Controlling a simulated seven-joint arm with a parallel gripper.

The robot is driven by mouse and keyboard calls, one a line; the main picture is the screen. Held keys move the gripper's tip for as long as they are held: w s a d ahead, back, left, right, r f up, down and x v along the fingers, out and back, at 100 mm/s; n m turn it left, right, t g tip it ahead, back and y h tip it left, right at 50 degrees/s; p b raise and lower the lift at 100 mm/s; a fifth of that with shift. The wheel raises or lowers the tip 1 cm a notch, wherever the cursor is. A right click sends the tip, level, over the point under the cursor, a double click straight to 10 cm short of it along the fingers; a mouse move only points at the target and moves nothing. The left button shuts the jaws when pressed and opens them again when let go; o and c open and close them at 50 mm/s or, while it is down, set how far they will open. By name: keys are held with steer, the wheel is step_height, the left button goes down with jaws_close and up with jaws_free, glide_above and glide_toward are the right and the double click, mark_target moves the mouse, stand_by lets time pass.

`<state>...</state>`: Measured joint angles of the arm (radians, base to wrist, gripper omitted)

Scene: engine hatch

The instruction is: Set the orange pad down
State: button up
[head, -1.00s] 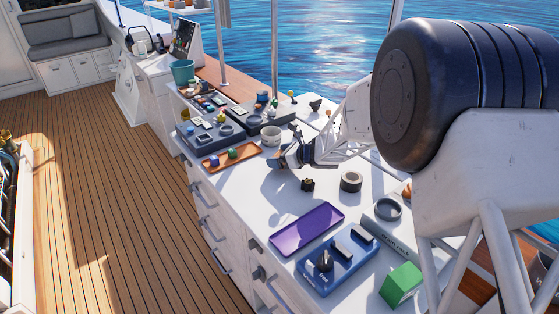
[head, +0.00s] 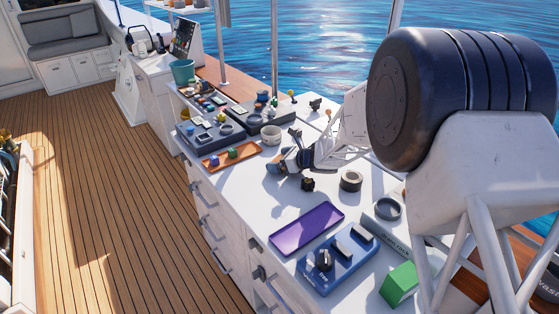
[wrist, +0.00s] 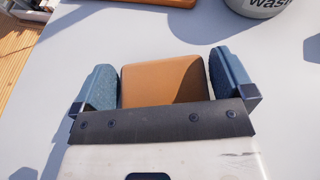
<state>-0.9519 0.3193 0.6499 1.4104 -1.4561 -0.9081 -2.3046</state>
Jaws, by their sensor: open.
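The orange pad (wrist: 162,80) is a tan-orange block in the wrist view. It sits between the two blue fingers of my gripper (wrist: 163,78), with a narrow gap on each side. My gripper is open around it; its dark front plate hides the pad's near edge. In the head view my gripper (head: 283,163) is low over the white counter (head: 255,190), and I cannot make out the pad there. I cannot tell for sure whether the pad's underside touches the counter.
An orange-brown tray (head: 215,164) with small blocks and a grey pot (head: 271,136) stand beyond my gripper.

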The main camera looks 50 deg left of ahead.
steer(key=shift+r, duration=0.15)
steer(key=shift+w+d+r, duration=0.2)
steer(key=shift+w+d, duration=0.05)
steer(key=shift+d, duration=0.2)
steer(key=v, duration=1.1)
steer(key=shift+f, duration=0.1)
stand_by(0.4)
